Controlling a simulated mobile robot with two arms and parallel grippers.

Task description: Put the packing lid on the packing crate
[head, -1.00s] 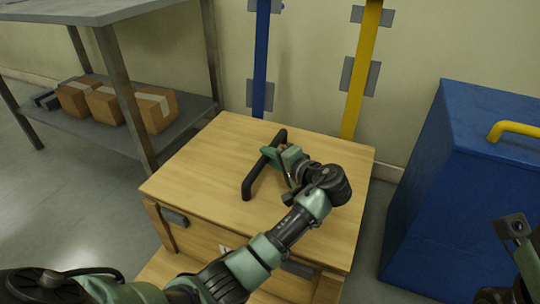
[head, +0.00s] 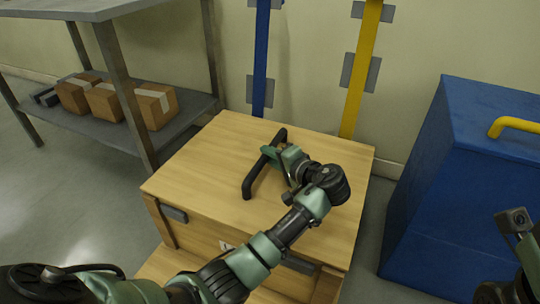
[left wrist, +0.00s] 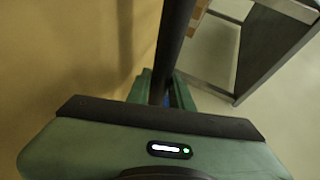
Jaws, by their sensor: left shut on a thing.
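The packing lid (head: 205,165) is a flat, light wooden board with a black bar handle (head: 250,184) across its top. It lies over the packing crate (head: 205,238), a wooden box with grey side latches, and looks level and lined up with it. I cannot tell whether a thin gap is left between them. My left gripper (head: 270,156) is shut on the handle near its middle. In the left wrist view the dark handle (left wrist: 176,40) runs between the green fingers, with the wood of the lid to the left. My right arm shows only in part at the right edge; its fingertips are out of view.
A blue bin (head: 440,190) with a yellow handle stands to the right. A grey metal shelf (head: 90,128) with several cardboard boxes (head: 155,104) stands to the left. A blue post (head: 262,60) and a yellow post (head: 362,70) stand at the wall behind the crate.

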